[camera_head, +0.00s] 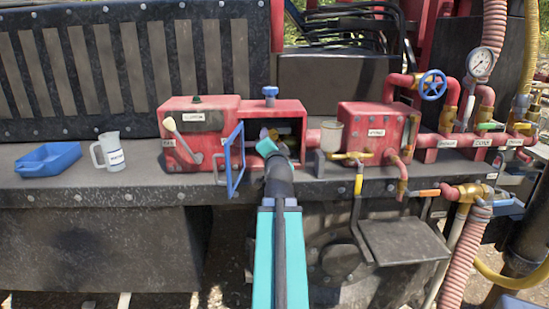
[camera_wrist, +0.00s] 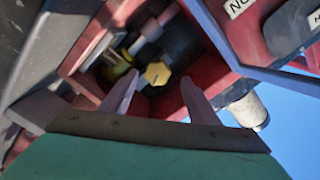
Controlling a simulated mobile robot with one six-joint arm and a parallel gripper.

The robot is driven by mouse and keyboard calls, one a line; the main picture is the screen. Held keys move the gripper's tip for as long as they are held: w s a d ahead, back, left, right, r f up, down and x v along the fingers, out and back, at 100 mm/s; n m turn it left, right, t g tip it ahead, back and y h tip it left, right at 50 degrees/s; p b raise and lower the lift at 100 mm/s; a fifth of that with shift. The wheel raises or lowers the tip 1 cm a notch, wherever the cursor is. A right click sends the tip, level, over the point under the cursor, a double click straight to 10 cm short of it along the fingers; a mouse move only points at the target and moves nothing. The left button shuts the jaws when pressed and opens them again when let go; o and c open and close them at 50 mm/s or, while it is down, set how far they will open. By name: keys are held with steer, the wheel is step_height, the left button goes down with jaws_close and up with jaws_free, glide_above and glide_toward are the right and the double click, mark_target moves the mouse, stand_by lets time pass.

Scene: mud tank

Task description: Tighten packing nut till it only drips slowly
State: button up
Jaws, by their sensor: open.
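A yellow hexagonal nut (camera_wrist: 157,73), which looks like the packing nut, sits at the end of a shaft inside a dark opening in the red housing (camera_head: 201,146). My gripper (camera_wrist: 158,84) is open, with one finger on each side of the nut in the wrist view. The fingers look apart from the nut, and their depth relative to it is hard to judge. In the head view my gripper (camera_head: 268,147) is at the mouth of the opening, and my arm hides part of it. No drip can be made out.
A blue-framed door (camera_head: 234,160) stands open left of the opening. A blue knob (camera_head: 270,92) rises above it. A white jug (camera_head: 110,152) and blue tray (camera_head: 48,160) stand on the ledge at left. Red box (camera_head: 372,128), pipes and gauge (camera_head: 480,63) crowd the right.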

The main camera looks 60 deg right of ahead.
steer(key=shift+s+a+f+b, duration=0.2)
steer(key=shift+s+a+b, duration=0.45)
steer(key=shift+b, duration=2.65)
steer(key=b+v, duration=0.5)
steer(key=b, duration=0.2)
steer(key=shift+s+a+r, duration=0.1)
steer(key=shift+s+a, duration=0.05)
steer(key=shift+a+b, duration=0.1)
steer(key=shift+b, duration=0.2)
steer(key=shift+s, duration=0.1)
